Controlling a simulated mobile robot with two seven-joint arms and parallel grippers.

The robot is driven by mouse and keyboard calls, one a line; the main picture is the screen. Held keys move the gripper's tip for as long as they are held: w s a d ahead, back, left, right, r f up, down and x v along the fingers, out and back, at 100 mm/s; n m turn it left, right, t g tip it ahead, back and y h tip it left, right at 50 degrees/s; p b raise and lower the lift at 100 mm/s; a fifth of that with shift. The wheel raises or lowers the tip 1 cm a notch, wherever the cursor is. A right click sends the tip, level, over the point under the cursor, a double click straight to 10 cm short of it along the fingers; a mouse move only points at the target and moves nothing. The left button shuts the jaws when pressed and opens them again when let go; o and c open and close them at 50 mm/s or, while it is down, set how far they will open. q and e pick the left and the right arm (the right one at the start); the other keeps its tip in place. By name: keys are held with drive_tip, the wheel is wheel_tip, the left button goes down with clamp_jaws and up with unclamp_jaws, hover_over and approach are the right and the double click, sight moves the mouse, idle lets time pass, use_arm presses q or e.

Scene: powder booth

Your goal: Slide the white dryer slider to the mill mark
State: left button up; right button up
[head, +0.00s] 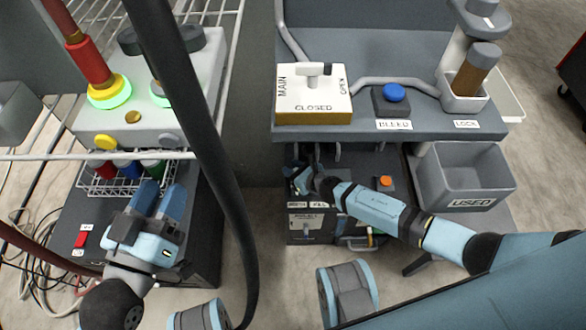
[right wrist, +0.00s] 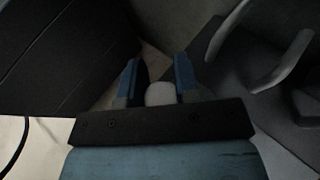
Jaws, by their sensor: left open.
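A pale rounded knob (right wrist: 160,93), likely the white slider, shows in the right wrist view between the two blue fingers of my right gripper (right wrist: 158,78). A dark gap shows on its left side, and whether both fingers touch it is unclear. In the head view my right gripper (head: 302,180) is low under the grey counter, at the dark unit, and hides the slider there. Small white labels (head: 318,205) sit on that unit, too small to read, so I cannot pick out the mill mark. My left gripper (head: 160,203) is open and empty at the left.
The grey counter (head: 365,131) carries a MAIN valve block (head: 313,112), a blue button (head: 394,93) and a grey holder (head: 463,98). A grey USED bin (head: 465,178) stands right of my right forearm. A wire rack (head: 130,172) with bottles and a black hose (head: 215,150) are at the left.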

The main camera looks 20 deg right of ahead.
drive_tip(key=shift+d, duration=0.1)
clamp_jaws()
drive_tip(key=d, duration=0.2)
drive_tip(key=s+d+b, duration=0.1)
drive_tip(key=d, duration=0.3)
drive_tip(key=shift+s+f, duration=0.1)
drive_tip(key=shift+s, duration=0.3)
drive_tip(key=shift+s+d, duration=0.15)
drive_tip(key=shift+d, duration=0.15)
use_arm(q)
drive_tip(key=shift+w+d+f+g, duration=0.1)
drive_tip(key=shift+f+g, duration=0.2)
drive_tip(key=shift+f, duration=0.6)
use_arm(e)
drive_tip(key=o, duration=1)
unclamp_jaws()
drive_tip(key=shift+c, duration=0.2)
